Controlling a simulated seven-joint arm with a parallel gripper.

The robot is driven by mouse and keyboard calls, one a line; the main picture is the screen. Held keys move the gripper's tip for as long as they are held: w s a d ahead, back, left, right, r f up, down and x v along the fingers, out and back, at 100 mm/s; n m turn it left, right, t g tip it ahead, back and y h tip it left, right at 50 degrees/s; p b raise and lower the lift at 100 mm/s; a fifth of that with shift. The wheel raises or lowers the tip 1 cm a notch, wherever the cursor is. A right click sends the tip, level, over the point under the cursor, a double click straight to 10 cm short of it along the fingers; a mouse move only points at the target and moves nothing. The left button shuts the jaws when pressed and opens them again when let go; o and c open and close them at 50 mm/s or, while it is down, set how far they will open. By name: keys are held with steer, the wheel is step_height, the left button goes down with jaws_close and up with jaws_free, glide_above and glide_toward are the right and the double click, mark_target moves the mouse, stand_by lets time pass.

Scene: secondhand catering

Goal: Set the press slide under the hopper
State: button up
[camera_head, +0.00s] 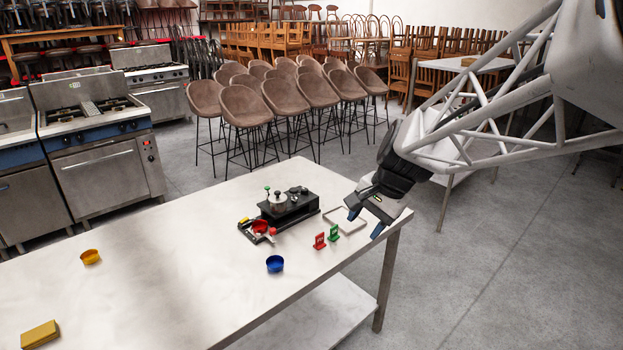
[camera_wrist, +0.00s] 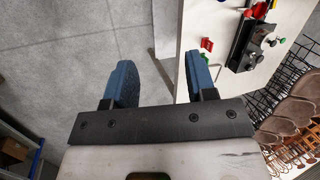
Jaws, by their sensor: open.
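The black press (camera_head: 301,207) stands on the white table, with a metal hopper-like cup (camera_head: 278,201) on top and a green knob above it. At its front left is a low yellow-edged part, probably the press slide (camera_head: 245,224), with a red cup (camera_head: 261,227) on or beside it. I cannot tell how far this part sits from the hopper. The press also shows in the wrist view (camera_wrist: 243,45) at the upper right. My gripper (camera_head: 364,221) is open and empty, right of the press near the table's right end; its blue fingers show in the wrist view (camera_wrist: 160,70).
A red stand (camera_head: 320,241) and a green stand (camera_head: 334,233) are between the press and my gripper, by a pale tray (camera_head: 353,222).

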steer(key=w+a+f+m+y, duration=0.1)
steer(key=w+a+f+m, duration=0.3)
steer(key=w, duration=0.4)
steer(key=w+a+f+m+y, duration=0.1)
steer(key=w+a+f+y, duration=0.1)
steer(key=w+a+f, duration=0.5)
steer(key=m+g+y, duration=0.1)
steer(key=m+y, duration=0.1)
steer(key=m, duration=0.4)
glide_toward(273, 229)
steer(key=x, duration=0.2)
steer(key=shift+s+d+r, duration=0.1)
steer(key=shift+d, duration=0.05)
steer(key=shift+x, duration=3.9)
steer(key=shift+d, duration=0.1)
jaws_close()
